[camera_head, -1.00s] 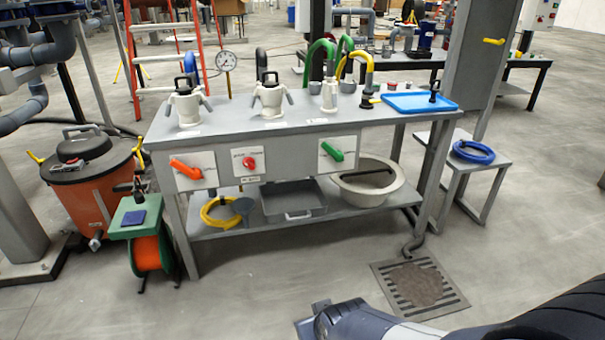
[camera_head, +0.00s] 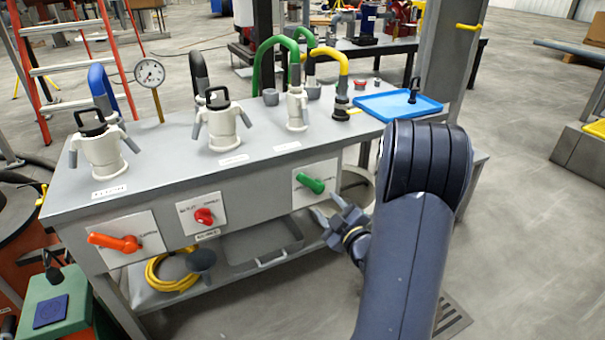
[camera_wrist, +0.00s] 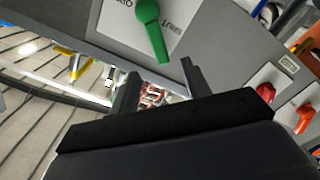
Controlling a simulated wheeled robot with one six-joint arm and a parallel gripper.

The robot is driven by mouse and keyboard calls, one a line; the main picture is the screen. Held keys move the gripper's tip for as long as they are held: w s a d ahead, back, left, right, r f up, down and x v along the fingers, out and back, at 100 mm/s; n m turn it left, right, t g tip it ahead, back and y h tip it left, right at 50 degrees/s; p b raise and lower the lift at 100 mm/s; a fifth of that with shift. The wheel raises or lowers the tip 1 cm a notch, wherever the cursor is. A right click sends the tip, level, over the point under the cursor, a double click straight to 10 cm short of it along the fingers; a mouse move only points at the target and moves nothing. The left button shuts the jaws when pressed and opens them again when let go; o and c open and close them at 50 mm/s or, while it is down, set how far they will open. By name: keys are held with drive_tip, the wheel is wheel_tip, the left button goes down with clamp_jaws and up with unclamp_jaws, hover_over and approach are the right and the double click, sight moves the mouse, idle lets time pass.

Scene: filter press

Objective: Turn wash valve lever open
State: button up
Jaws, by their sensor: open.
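Three coloured handles sit on white plates on the bench front: an orange lever (camera_head: 116,243) at left, a red knob (camera_head: 204,216) in the middle and a green lever (camera_head: 311,183) at right. The plate lettering is too small to tell which is the wash valve. The green lever slants down to the right. My gripper (camera_head: 328,207) is open and empty, just below the green lever and apart from it. In the wrist view, the green lever (camera_wrist: 151,35) is just beyond and above the fingertips (camera_wrist: 160,80); the red knob (camera_wrist: 262,94) and orange lever (camera_wrist: 304,119) are at right.
The bench top (camera_head: 175,165) holds white jugs with black handles, coloured hoses, a gauge (camera_head: 149,72) and a blue tray (camera_head: 385,106). The lower shelf holds a grey tray (camera_head: 262,248) and yellow hose (camera_head: 172,270).

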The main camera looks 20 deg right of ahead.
sight(308, 183)
drive_tip(key=w+b, duration=0.2)
drive_tip(key=w, duration=0.9)
drive_tip(key=shift+a, duration=0.1)
drive_tip(key=shift+c, duration=0.3)
clamp_jaws()
